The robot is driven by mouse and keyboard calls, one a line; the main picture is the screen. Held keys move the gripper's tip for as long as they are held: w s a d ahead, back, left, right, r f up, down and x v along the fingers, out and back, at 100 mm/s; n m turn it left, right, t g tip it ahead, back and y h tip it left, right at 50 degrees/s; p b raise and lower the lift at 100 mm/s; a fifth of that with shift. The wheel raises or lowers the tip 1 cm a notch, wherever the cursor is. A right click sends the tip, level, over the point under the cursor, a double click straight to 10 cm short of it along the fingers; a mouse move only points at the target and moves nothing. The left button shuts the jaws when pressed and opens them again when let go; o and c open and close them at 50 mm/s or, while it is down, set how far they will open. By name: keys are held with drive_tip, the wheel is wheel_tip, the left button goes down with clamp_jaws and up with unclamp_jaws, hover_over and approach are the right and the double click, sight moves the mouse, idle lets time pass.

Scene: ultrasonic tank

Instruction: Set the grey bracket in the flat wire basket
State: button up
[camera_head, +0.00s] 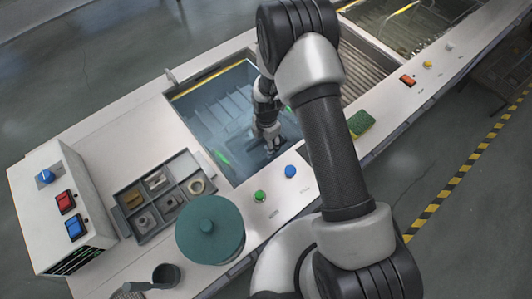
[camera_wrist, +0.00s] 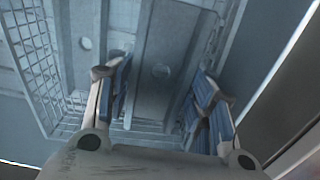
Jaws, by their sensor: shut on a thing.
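In the wrist view, the two blue-padded fingers of my gripper (camera_wrist: 158,92) stand on either side of a grey bracket (camera_wrist: 152,95), which has a pale round mark on its face. My gripper is shut on it. The flat wire basket (camera_wrist: 38,62) shows its mesh wall at the left and beneath the fingertips. The bracket is over or inside the basket; whether it touches the basket floor cannot be told. In the head view, my gripper (camera_head: 271,147) reaches down into the blue tank near its front edge, and the bracket is too small to make out.
The tank (camera_head: 195,90) has a pale rim around it. A sorting tray (camera_head: 150,232) with small parts and a green round lid (camera_head: 209,228) stand at the left. A green sponge (camera_head: 360,123) lies right of my arm. Blue and green buttons line the front rim.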

sight(266, 148)
drive_tip(key=shift+f+b, duration=0.65)
drive_tip(key=shift+f, duration=2.4)
drive_tip(key=shift+f, duration=0.25)
drive_tip(key=o, duration=1.4)
drive_tip(key=shift+r, duration=0.1)
